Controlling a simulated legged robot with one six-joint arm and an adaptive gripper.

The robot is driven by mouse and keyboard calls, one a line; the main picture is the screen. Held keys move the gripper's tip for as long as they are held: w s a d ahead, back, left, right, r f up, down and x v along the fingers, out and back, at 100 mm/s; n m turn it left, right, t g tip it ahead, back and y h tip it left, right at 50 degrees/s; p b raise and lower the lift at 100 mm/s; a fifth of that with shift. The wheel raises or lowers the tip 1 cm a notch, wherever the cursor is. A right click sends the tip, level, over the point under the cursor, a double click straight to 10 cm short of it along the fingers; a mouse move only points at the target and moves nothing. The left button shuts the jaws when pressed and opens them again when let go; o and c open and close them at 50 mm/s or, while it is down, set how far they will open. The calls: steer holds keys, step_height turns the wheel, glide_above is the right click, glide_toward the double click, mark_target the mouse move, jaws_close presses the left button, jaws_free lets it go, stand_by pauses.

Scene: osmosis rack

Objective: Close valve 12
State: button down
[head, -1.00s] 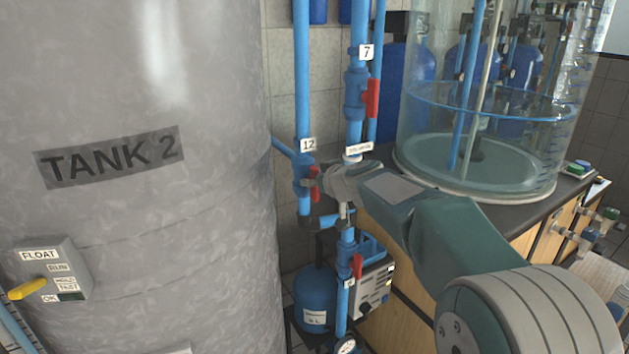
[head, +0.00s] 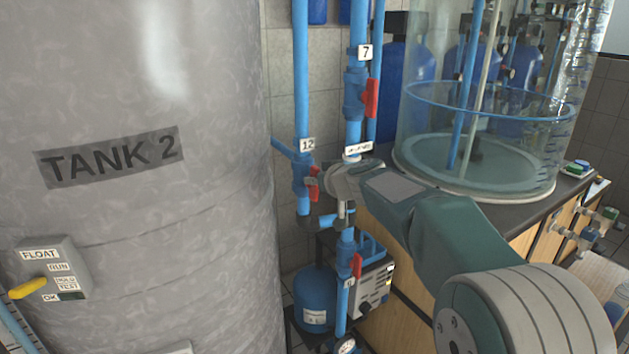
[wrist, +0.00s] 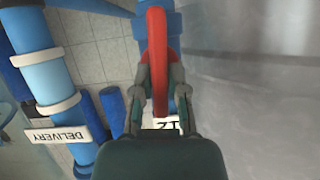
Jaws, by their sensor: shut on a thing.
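Valve 12 (head: 300,178) is a blue valve on a vertical blue pipe, just right of the tank, with a white "12" label (head: 307,145) above it. Its red handle (head: 314,184) shows in part beside my gripper (head: 318,183). In the wrist view the red handle (wrist: 157,50) runs lengthwise between the two fingers of my gripper (wrist: 158,85), which is shut on it. The "12" label (wrist: 166,123) shows upside down behind the fingers there. In the head view my wrist hides part of the pipes behind it.
The large grey tank (head: 150,230) fills the left side. A pipe with valve 7's red handle (head: 371,98) stands just right of valve 12. Another red handle (head: 357,265) is below. A clear cylinder (head: 480,110) stands on the bench at right. A "DELIVERY" label (wrist: 60,134) marks a neighbouring pipe.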

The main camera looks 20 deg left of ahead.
steer(key=shift+w+d+f+m+g+y, duration=0.15)
steer(key=shift+f+m+g+y, duration=0.25)
steer(key=shift+m+y, duration=1.2)
steer(key=shift+w+d+f+m+g+y, duration=0.15)
steer(key=shift+m+g+y, duration=0.45)
steer(key=shift+m, duration=2.05)
steer(key=shift+w+d+f+m+g+y, duration=0.1)
steer(key=shift+w+f+m+g+y, duration=0.3)
steer(key=shift+m+y, duration=1.2)
steer(key=shift+s+m+h, duration=0.2)
steer(key=shift+m+h, duration=0.3)
steer(key=shift+m, duration=0.25)
steer(key=c, duration=0.7)
jaws_free()
steer(key=shift+w, duration=0.1)
steer(key=shift+o, duration=0.2)
steer(key=shift+r, duration=0.15)
